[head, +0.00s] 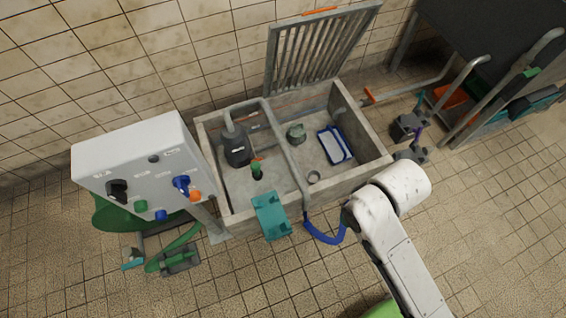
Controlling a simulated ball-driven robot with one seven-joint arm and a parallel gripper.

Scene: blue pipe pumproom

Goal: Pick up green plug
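A small green piece (256,167) with a dark lower end is inside the concrete basin (352,178), below the dark pump (237,150). It looks like the green plug, but it is too small to be certain. A grey-green round fitting (296,132) also sits on the basin floor, near the middle. My white arm comes in from the lower right, and its bend is just outside the basin's right front corner. My gripper is not visible, so I cannot tell its state. The green piece is well to the left of my arm.
A grey pipe (287,160) crosses over the basin. A raised grate (318,50) stands at its back. A blue-rimmed tray (335,145) lies inside. A teal bracket (271,214) hangs on the front wall. A white control box (145,170) stands left. The front floor is mostly clear.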

